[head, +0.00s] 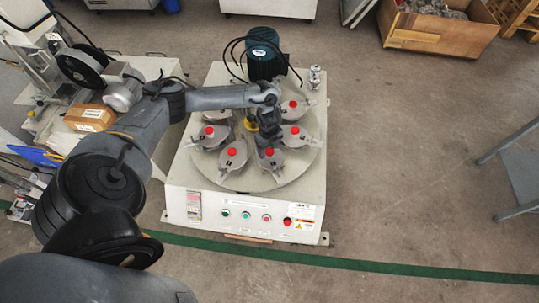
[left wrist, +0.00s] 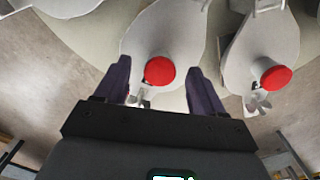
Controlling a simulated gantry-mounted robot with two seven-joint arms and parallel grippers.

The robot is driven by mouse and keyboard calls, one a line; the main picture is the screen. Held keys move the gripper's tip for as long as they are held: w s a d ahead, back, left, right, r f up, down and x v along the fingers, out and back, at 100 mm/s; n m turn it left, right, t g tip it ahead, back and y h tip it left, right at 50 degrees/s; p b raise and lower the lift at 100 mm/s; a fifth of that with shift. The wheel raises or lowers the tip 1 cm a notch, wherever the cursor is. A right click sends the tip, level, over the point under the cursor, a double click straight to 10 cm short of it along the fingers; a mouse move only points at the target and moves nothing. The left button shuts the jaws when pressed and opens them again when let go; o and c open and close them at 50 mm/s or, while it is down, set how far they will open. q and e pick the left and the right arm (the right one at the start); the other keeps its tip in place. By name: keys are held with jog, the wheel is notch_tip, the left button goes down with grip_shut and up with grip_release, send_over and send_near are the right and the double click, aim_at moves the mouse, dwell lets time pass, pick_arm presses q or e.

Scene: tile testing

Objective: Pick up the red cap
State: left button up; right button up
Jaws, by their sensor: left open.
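Several red caps sit on grey metal pots around a round plate (head: 250,183) on the machine. My left gripper (head: 268,158) is above the front-right pot, whose red cap (head: 269,152) shows just at its fingers. In the left wrist view, a red cap (left wrist: 159,71) on a grey pot (left wrist: 165,30) lies between the two dark open fingers of my left gripper (left wrist: 160,80). The fingers look apart from the cap on both sides. A second red cap (left wrist: 277,77) is on the pot to the right. My right gripper is not in view.
The machine's front panel (head: 240,215) has several buttons. A dark motor (head: 263,55) with black cables stands at its back. A bench with a cardboard box (head: 90,118) is at the left. A wooden crate (head: 440,35) stands at the back right. The floor (head: 410,150) right of the machine is clear.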

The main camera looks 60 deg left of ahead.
pick_arm(q)
jog(key=shift+f, duration=0.25)
jog(key=c, duration=1.1)
jog(key=shift+r, duration=0.1)
